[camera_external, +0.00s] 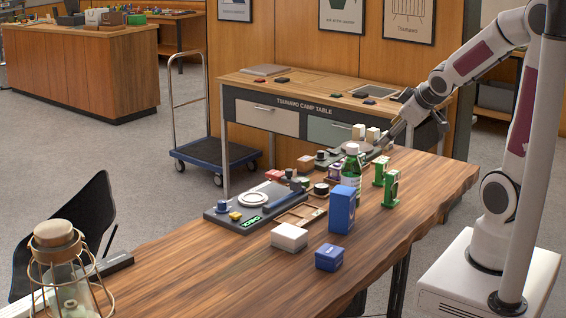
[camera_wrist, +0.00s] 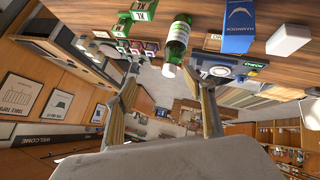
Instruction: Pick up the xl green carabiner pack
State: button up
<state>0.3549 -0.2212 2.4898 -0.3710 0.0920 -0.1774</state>
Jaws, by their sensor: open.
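Two green carabiner packs stand upright on the wooden table, a nearer one (camera_external: 391,189) and a farther one (camera_external: 380,172). In the wrist view, which looks upside down, they show at the top left, one (camera_wrist: 143,10) higher and one (camera_wrist: 121,27) lower. The higher one's white label seems to read XL; the other label is too small to read surely. My gripper (camera_external: 378,150) is above the far part of the table, behind the packs. In the wrist view its two fingers (camera_wrist: 168,97) are spread with nothing between them.
A green bottle (camera_external: 351,170) and a blue box (camera_external: 342,209) stand left of the packs. A white box (camera_external: 289,237) and a small blue box (camera_external: 329,257) lie nearer. A grey display board (camera_external: 228,219) holds small items. The table's right edge strip is clear.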

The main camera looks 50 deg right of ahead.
jog(key=n+t, duration=0.2)
send_over(395, 173)
jog(key=w+a, duration=0.2)
jog(key=a, duration=0.2)
notch_tip(395, 173, down, 6)
jog(key=w+d+f+n+t+y, duration=0.1)
jog(key=w+d+f+n+y, duration=0.15)
jog(key=f, duration=0.25)
jog(key=shift+s+d+f+m+t+y, duration=0.2)
jog(key=shift+s+f+m+t+y, duration=0.1)
jog(key=shift+s+f+t, duration=0.45)
jog(key=shift+s+d+f+m+t+y, duration=0.2)
jog(key=shift+s+f+t+y, duration=0.25)
jog(key=shift+s+f, duration=0.45)
jog(key=shift+s+d+f+m+t+y, duration=0.15)
jog(key=shift+s+f+m+t+y, duration=0.1)
jog(key=shift+s+f+t, duration=0.55)
jog(key=s+m, duration=0.1)
jog(key=s+f+m+t, duration=0.1)
jog(key=s, duration=0.1)
jog(key=s+m+t+h, duration=0.1)
jog(key=s+m, duration=0.1)
jog(key=shift+s+d+f, duration=0.25)
jog(key=shift+d+f, duration=0.05)
jog(key=shift+f, duration=0.05)
jog(key=shift+s+m+t, duration=0.4)
jog(key=shift+s+m, duration=0.2)
jog(key=shift+s, duration=0.05)
jog(key=shift+w, duration=1.3)
jog(key=shift+w, duration=0.1)
